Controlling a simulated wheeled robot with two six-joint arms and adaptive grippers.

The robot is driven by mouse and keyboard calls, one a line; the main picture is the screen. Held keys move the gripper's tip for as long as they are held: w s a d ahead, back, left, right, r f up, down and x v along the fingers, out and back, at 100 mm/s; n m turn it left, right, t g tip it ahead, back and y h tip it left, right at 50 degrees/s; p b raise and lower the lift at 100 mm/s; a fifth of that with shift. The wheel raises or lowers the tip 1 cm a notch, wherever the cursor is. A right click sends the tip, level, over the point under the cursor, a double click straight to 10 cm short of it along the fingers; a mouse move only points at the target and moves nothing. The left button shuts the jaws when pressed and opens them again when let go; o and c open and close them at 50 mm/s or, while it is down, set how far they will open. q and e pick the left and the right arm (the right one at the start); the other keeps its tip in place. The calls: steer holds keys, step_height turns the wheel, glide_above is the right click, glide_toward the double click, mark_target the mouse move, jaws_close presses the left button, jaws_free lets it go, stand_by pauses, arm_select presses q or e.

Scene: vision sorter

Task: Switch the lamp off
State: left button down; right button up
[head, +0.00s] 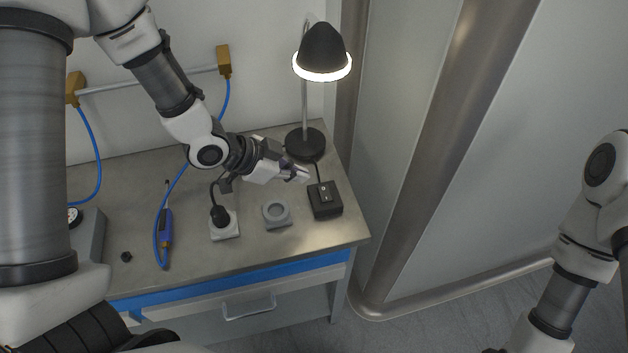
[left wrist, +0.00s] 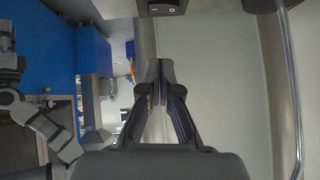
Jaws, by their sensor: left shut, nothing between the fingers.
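The lamp (head: 322,48) stands at the back right of the workbench, and its ring glows white. Its round black base (head: 305,144) is on the bench top. A black switch box (head: 325,200) with a rocker on top sits in front of the base, joined to it by a cable. The switch box also shows at the top edge of the left wrist view (left wrist: 163,8). My left gripper (head: 304,174) is shut and empty, just behind and left of the switch box, apart from it as far as I can see. My right gripper is out of view.
A blue tool (head: 166,230) with a cable lies further left. A metal-trimmed wall (head: 410,150) rises right of the bench.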

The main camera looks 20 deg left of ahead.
arm_select(q)
steer(key=shift+w+a+r+b, duration=0.1)
steer(key=shift+a+r+b, duration=1)
steer(key=shift+a+b, duration=0.15)
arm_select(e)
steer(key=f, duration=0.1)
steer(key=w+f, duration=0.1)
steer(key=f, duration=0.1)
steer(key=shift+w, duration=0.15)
arm_select(q)
steer(key=shift+d, duration=0.1)
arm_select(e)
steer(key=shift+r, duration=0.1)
arm_select(q)
glide_above(328, 188)
steer(key=s+a, duration=0.2)
steer(key=s, duration=0.1)
steer(key=f, duration=0.6)
steer(key=shift+w+f, duration=0.25)
steer(key=f, duration=0.2)
steer(key=f+p, duration=0.1)
steer(key=shift+w+f, duration=0.3)
steer(key=shift+a+f, duration=0.1)
steer(key=shift+f, duration=0.35)
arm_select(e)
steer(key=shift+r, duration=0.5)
